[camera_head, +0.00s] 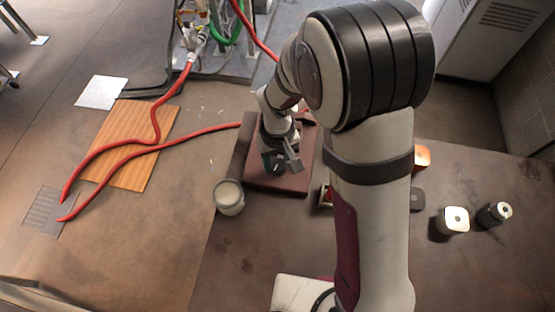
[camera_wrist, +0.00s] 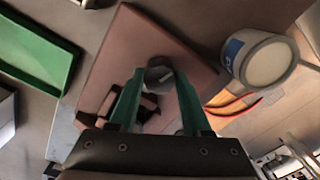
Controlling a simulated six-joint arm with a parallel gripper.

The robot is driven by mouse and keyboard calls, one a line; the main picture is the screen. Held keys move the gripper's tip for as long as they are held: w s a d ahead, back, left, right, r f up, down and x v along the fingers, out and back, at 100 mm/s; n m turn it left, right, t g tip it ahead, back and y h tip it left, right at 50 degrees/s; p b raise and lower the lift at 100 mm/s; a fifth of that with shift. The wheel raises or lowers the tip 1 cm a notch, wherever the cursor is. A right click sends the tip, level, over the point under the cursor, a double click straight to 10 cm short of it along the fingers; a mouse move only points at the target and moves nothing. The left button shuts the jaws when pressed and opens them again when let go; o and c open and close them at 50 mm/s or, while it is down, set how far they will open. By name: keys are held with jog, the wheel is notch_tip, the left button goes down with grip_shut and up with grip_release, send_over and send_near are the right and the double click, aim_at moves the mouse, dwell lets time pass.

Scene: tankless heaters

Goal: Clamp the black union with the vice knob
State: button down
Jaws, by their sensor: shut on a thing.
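I cannot tell for certain whether this piece is the vice knob or the black union. Dark, blocky parts (camera_wrist: 146,106) that look like the vice show just below it, between and beside the fingers, over a reddish-brown board (camera_wrist: 125,50). In the head view my gripper (camera_head: 281,166) is low over the same board (camera_head: 285,187), and small grey metal parts show there. The arm hides part of this area.
A white can with a pale top (camera_head: 229,196) stands left of the board; it also shows in the wrist view (camera_wrist: 265,60). Red hoses (camera_head: 170,139) run left. Several small containers, one white (camera_head: 453,220), stand at the right. A green tray (camera_wrist: 35,55) lies left in the wrist view.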

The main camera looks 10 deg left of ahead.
jog(key=m, duration=0.4)
jog(key=shift+m, duration=0.3)
jog(key=m, duration=0.4)
jog(key=shift+m, duration=0.3)
jog(key=m, duration=0.4)
jog(key=shift+m, duration=2.3)
jog(key=shift+c, duration=1.8)
grip_release()
